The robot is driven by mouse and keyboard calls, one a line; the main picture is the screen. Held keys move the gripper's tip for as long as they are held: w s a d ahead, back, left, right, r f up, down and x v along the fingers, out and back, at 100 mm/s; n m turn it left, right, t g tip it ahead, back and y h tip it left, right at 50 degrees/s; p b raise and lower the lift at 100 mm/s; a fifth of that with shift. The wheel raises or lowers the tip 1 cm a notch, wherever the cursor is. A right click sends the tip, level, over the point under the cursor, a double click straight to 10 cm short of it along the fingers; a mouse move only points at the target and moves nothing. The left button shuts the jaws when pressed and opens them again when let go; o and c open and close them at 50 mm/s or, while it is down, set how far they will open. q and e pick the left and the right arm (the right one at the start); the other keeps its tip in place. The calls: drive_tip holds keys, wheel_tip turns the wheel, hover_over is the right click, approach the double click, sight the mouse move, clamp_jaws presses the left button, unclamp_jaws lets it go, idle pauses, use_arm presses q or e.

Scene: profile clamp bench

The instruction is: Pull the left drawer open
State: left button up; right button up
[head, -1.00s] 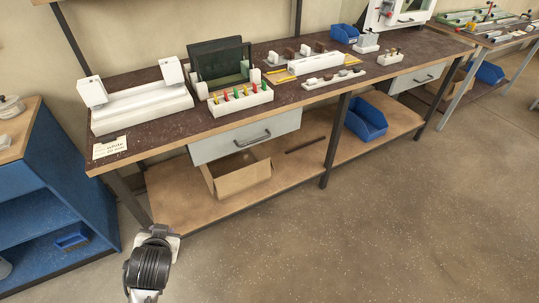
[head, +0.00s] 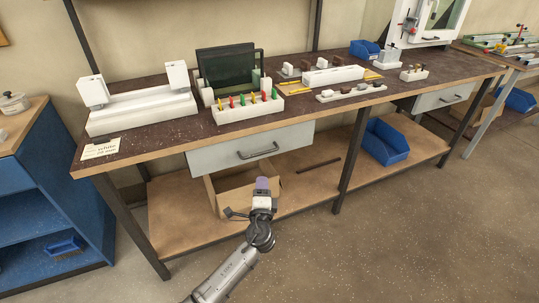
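The left drawer (head: 222,157) is a light grey front under the workbench top, and it looks closed. Its dark bar handle (head: 258,151) runs across the middle of the front. My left gripper (head: 262,186) is below the handle and apart from it in the picture, in front of the cardboard box on the lower shelf. Its fingers are small and seen from behind, so I cannot tell whether they are open or shut. My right gripper is not in view.
The bench top (head: 160,137) carries white profiles, a rack of coloured tools and a dark screen. An open cardboard box (head: 228,198) and a blue bin (head: 386,142) stand on the lower shelf. A second drawer (head: 443,98) is at the right. The floor in front is clear.

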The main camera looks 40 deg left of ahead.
sight(262, 153)
use_arm(q)
drive_tip(key=shift+b+x, duration=2.45)
drive_tip(key=shift+x, duration=4.45)
clamp_jaws()
